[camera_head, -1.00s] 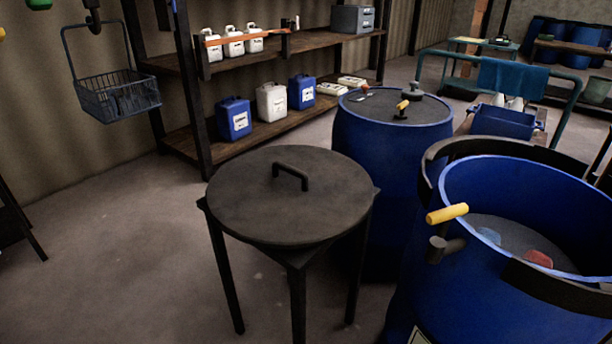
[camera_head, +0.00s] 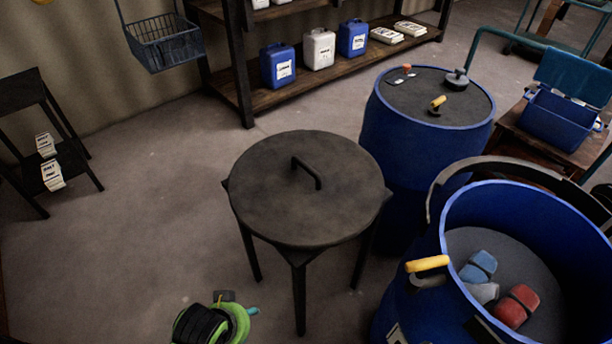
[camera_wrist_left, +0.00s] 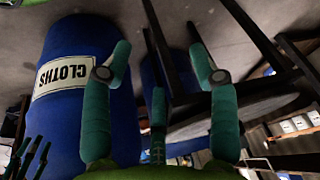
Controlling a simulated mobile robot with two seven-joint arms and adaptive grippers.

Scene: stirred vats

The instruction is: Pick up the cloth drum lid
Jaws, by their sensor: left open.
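The cloth drum lid (camera_head: 290,210) is a dark, round, flat disc with a bent bar handle (camera_head: 307,172) on top. It lies on a dark stool (camera_head: 299,285) in the middle of the head view. The open blue drum (camera_head: 425,310) stands right of it; blue, grey and red bundles lie inside. The left wrist view shows a blue drum labelled CLOTHS (camera_wrist_left: 72,78). My left gripper (camera_head: 252,311) is low in the head view, before the stool and apart from the lid. Its teal fingers (camera_wrist_left: 160,62) are spread and empty. Small teal finger shapes (camera_wrist_left: 28,158) at the wrist view's left edge look like my right gripper; their opening is unclear.
Another blue drum (camera_head: 390,137) with small tools on its dark top stands behind the stool. A shelf (camera_head: 292,93) with canisters is at the back. A wire basket (camera_head: 165,44) hangs at upper left. A small dark stand (camera_head: 38,178) is at far left. Floor left of the stool is clear.

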